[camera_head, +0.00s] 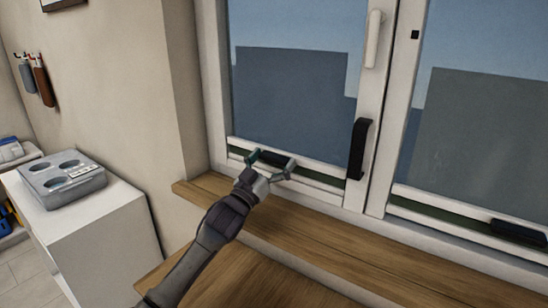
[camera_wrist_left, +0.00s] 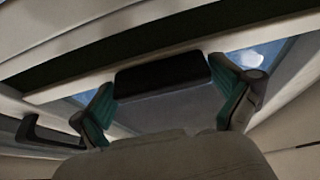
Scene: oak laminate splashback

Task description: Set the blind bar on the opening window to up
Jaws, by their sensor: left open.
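The left window pane (camera_head: 290,95) has a dark green blind bar (camera_head: 318,175) low along its frame, with a black grip (camera_head: 268,158) on it. My left gripper (camera_head: 271,162) is open at this grip, one finger towards each end. In the left wrist view the black grip (camera_wrist_left: 160,76) lies between the green-padded fingers of my left gripper (camera_wrist_left: 168,92), with a gap to each finger. The dark bar (camera_wrist_left: 175,38) runs across above it. I cannot tell whether the gripper touches the grip. My right gripper is in neither view.
A black handle (camera_head: 359,148) stands upright on the frame right of the left pane, with a white handle (camera_head: 374,38) above. The right window has its own black grip (camera_head: 520,231). A wooden sill (camera_head: 330,236) lies below. A grey box (camera_head: 62,178) sits on a white cabinet (camera_head: 100,235).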

